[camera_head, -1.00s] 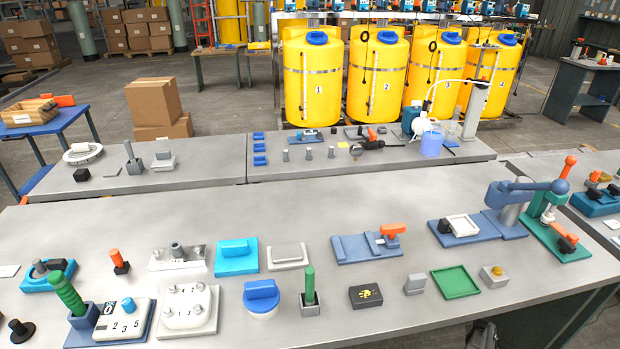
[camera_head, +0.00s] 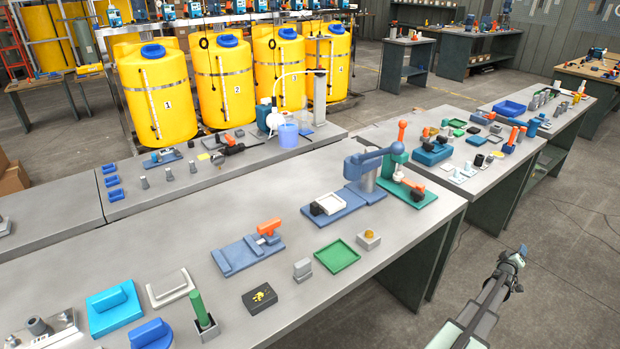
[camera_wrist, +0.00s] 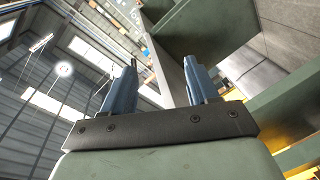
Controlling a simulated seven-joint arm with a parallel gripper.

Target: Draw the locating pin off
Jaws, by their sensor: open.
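I cannot tell for sure which part is the locating pin. A green upright pin (camera_head: 197,306) stands in a grey square block at the front of the near bench. A light metal plate (camera_head: 62,334) with a dark grey round post (camera_head: 37,326) is at the lower left, cut by the picture edge. My gripper (camera_head: 520,254) is at the lower right, over the floor beyond the bench's right edge, far from both. In the wrist view my gripper (camera_wrist: 160,82) has its two blue-grey fingers apart with nothing between them.
Yellow tanks (camera_head: 155,95) stand behind. The floor around my gripper is clear.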

